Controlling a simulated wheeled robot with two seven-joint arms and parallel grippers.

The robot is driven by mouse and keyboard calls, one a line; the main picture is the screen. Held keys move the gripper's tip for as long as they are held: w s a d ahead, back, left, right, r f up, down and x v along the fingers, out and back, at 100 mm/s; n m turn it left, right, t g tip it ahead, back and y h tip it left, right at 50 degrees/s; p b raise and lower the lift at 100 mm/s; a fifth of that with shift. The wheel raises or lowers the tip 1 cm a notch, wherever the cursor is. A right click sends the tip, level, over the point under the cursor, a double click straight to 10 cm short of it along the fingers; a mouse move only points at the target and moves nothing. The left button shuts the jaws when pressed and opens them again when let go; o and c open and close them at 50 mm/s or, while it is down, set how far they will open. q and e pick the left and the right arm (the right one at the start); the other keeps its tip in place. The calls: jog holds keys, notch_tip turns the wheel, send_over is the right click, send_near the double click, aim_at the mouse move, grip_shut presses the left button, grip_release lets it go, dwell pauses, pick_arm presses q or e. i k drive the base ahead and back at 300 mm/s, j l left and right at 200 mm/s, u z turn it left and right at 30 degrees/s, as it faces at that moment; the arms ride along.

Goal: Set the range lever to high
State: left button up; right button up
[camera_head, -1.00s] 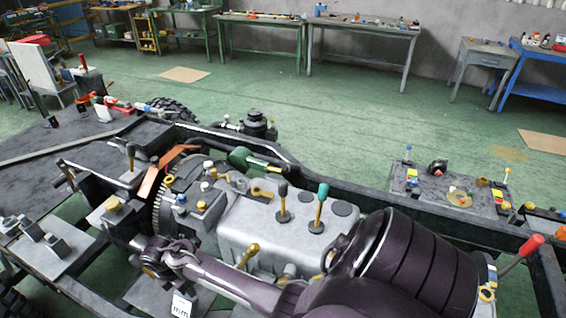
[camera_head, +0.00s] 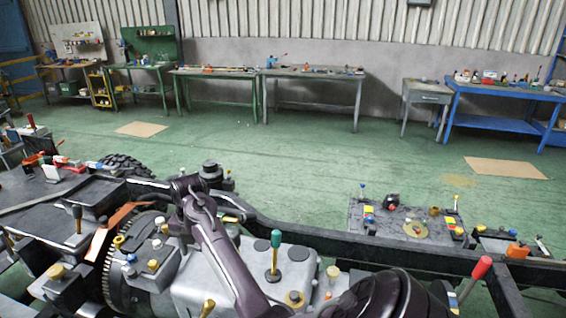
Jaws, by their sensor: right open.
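Several levers stand on and around the grey gearbox (camera_head: 190,288) in the chassis; no readable label tells which is the range lever. One with a teal knob (camera_head: 275,240) stands nearly upright on the gearbox top. A yellow-knobbed one (camera_head: 208,307) shows at the lower edge. A dark-knobbed lever (camera_head: 77,217) is at the left, and a red-knobbed lever (camera_head: 481,268) leans right. My right arm crosses over the gearbox from the lower right and hides part of its top. My right gripper (camera_head: 186,186) is small at the arm's far end, open, above the gearbox's far side. My left gripper is out of view.
The dark chassis rail (camera_head: 330,240) runs behind the gearbox. A dark plate (camera_head: 400,222) with small parts lies beyond it. The green floor (camera_head: 330,165) is open up to the workbenches (camera_head: 312,75) along the wall.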

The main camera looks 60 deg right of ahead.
aim_at(276, 235)
jog(key=k+l, duration=0.15)
jog(key=l, duration=0.2)
jog(key=k+l, duration=0.1)
jog(key=l, duration=0.3)
jog(key=k+l, duration=0.15)
jog(key=l, duration=0.2)
